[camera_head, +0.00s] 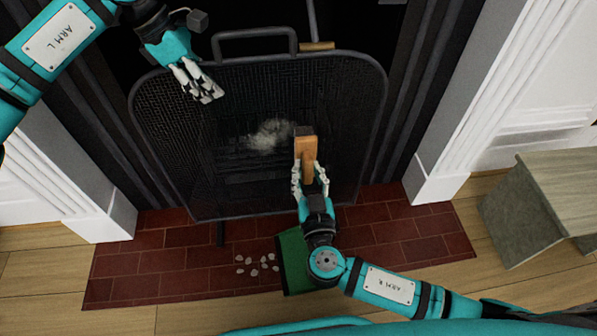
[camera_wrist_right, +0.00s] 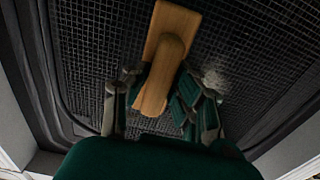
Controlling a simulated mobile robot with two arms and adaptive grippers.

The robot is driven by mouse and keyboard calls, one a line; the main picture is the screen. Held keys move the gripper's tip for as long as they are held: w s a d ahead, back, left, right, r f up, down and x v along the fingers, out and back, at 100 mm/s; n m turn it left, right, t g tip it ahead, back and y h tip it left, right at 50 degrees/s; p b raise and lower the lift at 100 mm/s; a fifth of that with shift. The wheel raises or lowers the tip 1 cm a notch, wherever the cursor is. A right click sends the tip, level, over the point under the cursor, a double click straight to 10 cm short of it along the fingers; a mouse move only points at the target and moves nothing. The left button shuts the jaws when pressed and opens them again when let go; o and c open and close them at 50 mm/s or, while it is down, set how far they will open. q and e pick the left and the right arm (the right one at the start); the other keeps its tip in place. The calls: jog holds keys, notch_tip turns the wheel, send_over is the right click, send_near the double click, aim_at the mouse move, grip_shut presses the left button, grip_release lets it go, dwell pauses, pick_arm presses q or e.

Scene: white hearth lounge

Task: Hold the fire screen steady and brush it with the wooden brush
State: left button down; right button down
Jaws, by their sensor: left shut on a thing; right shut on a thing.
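The fire screen (camera_head: 340,90), a black mesh panel with a dark rim and top handle, stands upright before the fireplace. A pale grey dusty patch (camera_head: 268,135) marks its middle. My left gripper (camera_head: 205,93) is shut on the screen's top rim, left of the handle, with its fingers over the mesh. My right gripper (camera_head: 310,182) is shut on the wooden brush (camera_head: 305,146), low in front of the mesh and just right of the patch. The brush also shows against the mesh in the right wrist view (camera_wrist_right: 168,62). Whether its bristles touch the mesh is hidden.
Several whitish bits (camera_head: 258,265) lie on the red brick hearth (camera_head: 170,262). A green flat thing (camera_head: 293,262) lies there, partly hidden by my right arm. A grey stone-like bench (camera_head: 530,205) stands at the right. White fireplace surrounds flank both sides.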

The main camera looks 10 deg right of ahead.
aim_at(310, 164)
jog(key=shift+w+r, duration=0.15)
jog(key=shift+r, duration=0.85)
jog(key=shift+a, duration=6.85)
jog(key=shift+d+r, duration=0.3)
jog(key=shift+d, duration=2.05)
jog(key=shift+d+r, duration=0.3)
jog(key=shift+d, duration=2)
jog(key=shift+d+r, duration=0.3)
jog(key=shift+d, duration=2.05)
jog(key=shift+a+r, duration=0.2)
jog(key=shift+r, duration=0.7)
jog(key=a, duration=1.3)
jog(key=shift+a, duration=0.35)
